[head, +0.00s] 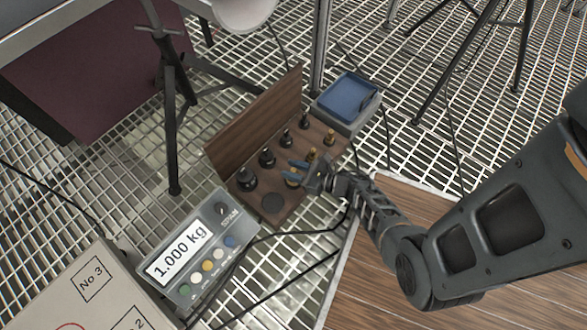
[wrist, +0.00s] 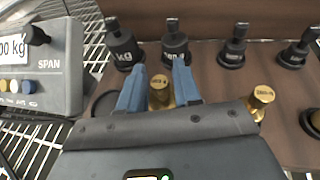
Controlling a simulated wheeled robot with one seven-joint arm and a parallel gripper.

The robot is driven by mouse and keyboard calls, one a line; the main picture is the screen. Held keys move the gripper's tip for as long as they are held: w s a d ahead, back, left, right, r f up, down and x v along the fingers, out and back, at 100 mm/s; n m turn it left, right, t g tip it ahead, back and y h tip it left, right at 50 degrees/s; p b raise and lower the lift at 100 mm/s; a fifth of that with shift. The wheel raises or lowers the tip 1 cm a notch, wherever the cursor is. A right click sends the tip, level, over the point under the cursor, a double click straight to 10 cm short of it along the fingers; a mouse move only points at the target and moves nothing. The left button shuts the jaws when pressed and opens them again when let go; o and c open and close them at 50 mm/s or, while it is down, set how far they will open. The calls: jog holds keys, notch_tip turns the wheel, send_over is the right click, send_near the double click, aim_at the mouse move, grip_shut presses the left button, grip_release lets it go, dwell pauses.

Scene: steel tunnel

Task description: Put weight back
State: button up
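The wooden weight rack (head: 240,130) has black weights along its back and brass ones in front. My gripper (head: 294,172) is low over the front row, its two blue fingers on either side of a brass weight (wrist: 160,93). The fingers are apart, and I cannot tell whether they press on it. The weight's lower part is hidden by my gripper in the wrist view. A dark round spot (head: 272,202) without a weight is at the near end of the front row. Another brass weight (wrist: 261,97) stands to the right in the wrist view.
The indicator (head: 197,250) reads 1.000 kg and stands left of the rack. A blue-topped scale (head: 347,97) at the rack's far end looks empty. A pale box (head: 85,295) is at lower left. Black tripod legs (head: 172,120) stand behind. Cables cross the grating.

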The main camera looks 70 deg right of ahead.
jog(key=shift+o, duration=1.3)
jog(key=shift+s+r, duration=0.15)
jog(key=d+p+v, duration=0.1)
jog(key=p+v, duration=0.2)
jog(key=v, duration=0.8)
jog(key=s+a+r+m, duration=0.2)
jog(key=a+r+m, duration=0.3)
jog(key=r+m, duration=0.6)
jog(key=s+a+r+m, duration=0.2)
jog(key=a+r+m, duration=0.4)
jog(key=r+m, duration=0.6)
jog(key=s+a+r+m, duration=0.2)
jog(key=a+r+m, duration=0.4)
jog(key=r+m, duration=0.6)
notch_tip(320, 180, up, 4)
jog(key=shift+a+f+y, duration=0.2)
jog(key=shift+y, duration=0.2)
